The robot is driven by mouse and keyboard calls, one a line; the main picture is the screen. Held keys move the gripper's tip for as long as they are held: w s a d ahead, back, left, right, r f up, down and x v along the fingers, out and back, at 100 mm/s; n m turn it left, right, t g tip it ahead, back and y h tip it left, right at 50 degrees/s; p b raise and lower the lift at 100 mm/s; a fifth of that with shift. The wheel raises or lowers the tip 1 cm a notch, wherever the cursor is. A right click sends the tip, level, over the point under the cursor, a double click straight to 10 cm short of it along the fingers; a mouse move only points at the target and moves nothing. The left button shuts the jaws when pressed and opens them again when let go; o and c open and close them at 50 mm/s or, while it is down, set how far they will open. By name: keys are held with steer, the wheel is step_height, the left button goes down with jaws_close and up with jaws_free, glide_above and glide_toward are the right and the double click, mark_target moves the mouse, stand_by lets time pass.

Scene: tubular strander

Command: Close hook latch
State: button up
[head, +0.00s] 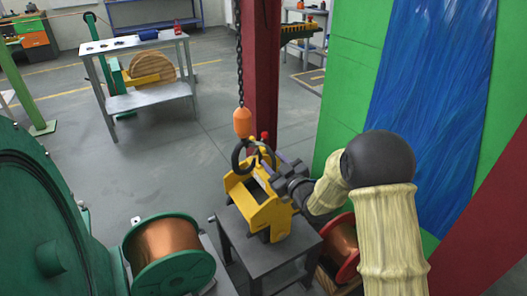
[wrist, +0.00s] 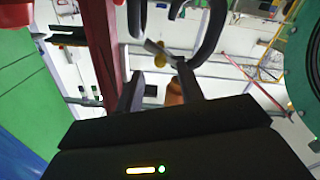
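The hook (head: 238,158) is dark and curved and hangs below an orange block (head: 242,122) on a chain. In the wrist view the curved hook (wrist: 208,35) is at the top, right of centre. A thin grey piece (wrist: 157,48), perhaps the latch, slants near the hook's opening. My gripper (head: 272,168) is close to the hook on its right side. In the wrist view my gripper (wrist: 158,88) has its two dark fingers apart, with no object clearly held between them. I cannot tell whether a finger touches the latch.
A yellow device (head: 262,212) stands on a dark grey table (head: 262,255) below the hook. A red column (head: 262,75) rises behind the chain (head: 239,60). Floor beyond is open.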

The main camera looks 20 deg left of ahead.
mark_target(265, 153)
steer(key=x, duration=0.6)
steer(key=shift+a, duration=0.25)
steer(key=shift+w, duration=0.1)
